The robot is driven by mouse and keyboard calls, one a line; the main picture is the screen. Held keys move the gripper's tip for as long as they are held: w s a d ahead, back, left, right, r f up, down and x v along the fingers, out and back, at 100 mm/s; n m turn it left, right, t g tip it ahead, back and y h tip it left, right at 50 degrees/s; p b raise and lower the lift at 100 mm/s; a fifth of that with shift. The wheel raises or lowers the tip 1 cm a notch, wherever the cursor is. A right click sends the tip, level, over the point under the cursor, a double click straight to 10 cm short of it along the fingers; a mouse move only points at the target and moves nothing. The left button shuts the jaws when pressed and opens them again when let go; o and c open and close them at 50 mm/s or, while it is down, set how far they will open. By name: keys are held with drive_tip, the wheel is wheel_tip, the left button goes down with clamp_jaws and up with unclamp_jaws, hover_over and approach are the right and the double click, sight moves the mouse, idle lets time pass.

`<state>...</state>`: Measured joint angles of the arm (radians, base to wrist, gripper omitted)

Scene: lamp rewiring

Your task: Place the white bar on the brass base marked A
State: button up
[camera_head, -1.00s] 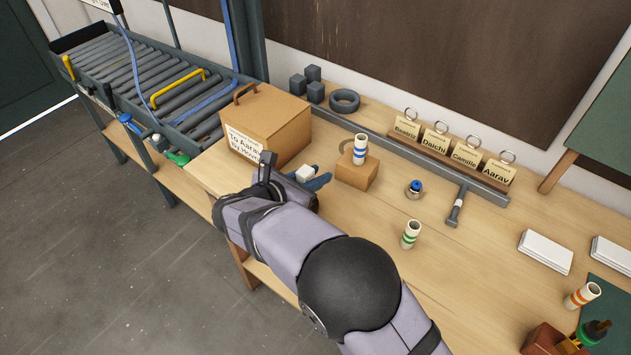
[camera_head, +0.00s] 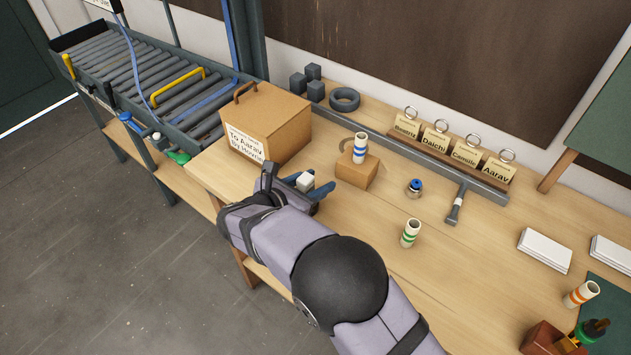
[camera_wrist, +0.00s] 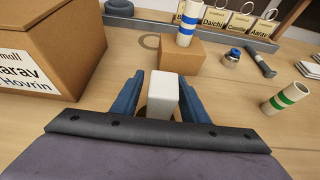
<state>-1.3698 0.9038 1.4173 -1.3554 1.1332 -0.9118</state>
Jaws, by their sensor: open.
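The white bar (camera_head: 305,181) is a small white block at the left part of the bench, in front of the cardboard box. In the wrist view the white bar (camera_wrist: 162,97) sits between the two blue fingers of my gripper (camera_wrist: 161,84). The fingers are open, with a narrow gap visible beside the bar. Its lower end is hidden, so I cannot tell what it rests on. In the head view my arm partly hides my gripper (camera_head: 309,184). I cannot make out a brass base marked A in either view.
The cardboard box (camera_head: 268,122) stands close on the left. A small wooden block (camera_head: 356,171) bears a blue-banded tube (camera_head: 360,148). A blue-topped metal piece (camera_head: 415,188), a green-banded tube (camera_head: 410,233) and a hammer-like tool (camera_head: 456,205) lie to the right. Bare bench lies between them.

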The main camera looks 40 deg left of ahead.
sight(301, 189)
drive_tip(key=shift+r, duration=0.15)
drive_tip(key=b+v, duration=0.2)
drive_tip(key=v, duration=1)
drive_tip(key=shift+w, duration=0.1)
